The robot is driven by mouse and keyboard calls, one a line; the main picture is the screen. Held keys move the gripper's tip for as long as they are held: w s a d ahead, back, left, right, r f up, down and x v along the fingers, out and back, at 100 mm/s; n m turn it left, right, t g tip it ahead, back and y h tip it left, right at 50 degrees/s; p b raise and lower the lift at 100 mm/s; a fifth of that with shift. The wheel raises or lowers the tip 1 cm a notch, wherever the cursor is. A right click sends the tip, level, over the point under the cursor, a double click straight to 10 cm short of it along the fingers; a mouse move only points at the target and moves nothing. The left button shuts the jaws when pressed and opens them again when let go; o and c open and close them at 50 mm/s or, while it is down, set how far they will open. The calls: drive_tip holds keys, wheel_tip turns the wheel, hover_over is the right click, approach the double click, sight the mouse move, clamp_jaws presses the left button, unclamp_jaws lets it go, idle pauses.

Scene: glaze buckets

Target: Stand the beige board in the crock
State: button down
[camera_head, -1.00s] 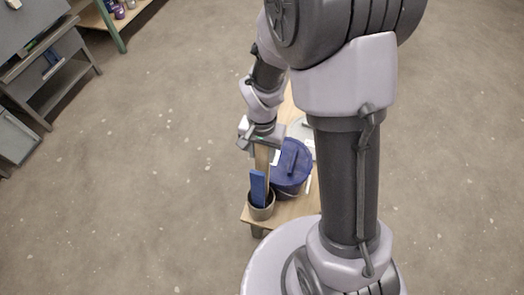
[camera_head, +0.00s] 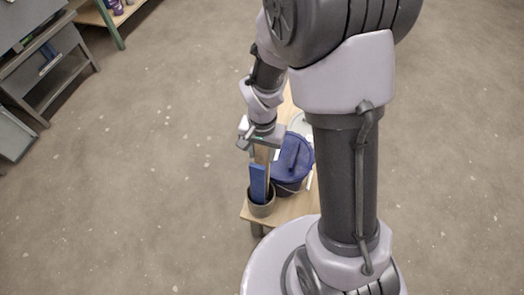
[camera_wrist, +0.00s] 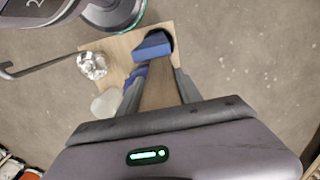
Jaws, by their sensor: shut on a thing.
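The beige board (camera_wrist: 160,90) is between the fingers of my gripper (camera_wrist: 158,88) in the wrist view. The board points down toward the crock. Its lower end is hidden behind a blue board (camera_head: 258,182), so I cannot tell how deep it reaches. The blue board stands in the crock, and its top end also shows in the wrist view (camera_wrist: 152,46).
A blue bucket (camera_head: 292,160) stands just right of and behind the crock on a low wooden table (camera_head: 290,208). A white round thing (camera_head: 300,122) is farther back. The wrist view shows a shiny silver thing (camera_wrist: 92,65). Open floor lies to the left.

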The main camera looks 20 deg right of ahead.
drive_tip(key=shift+f+b, duration=1.05)
drive_tip(key=shift+f, duration=0.25)
drive_tip(key=c, duration=0.7)
unclamp_jaws()
drive_tip(key=shift+c, duration=0.5)
wheel_tip(320, 180, up, 10)
drive_tip(key=p, duration=0.8)
drive_tip(key=shift+r+p, duration=0.1)
drive_tip(key=shift+p, duration=0.3)
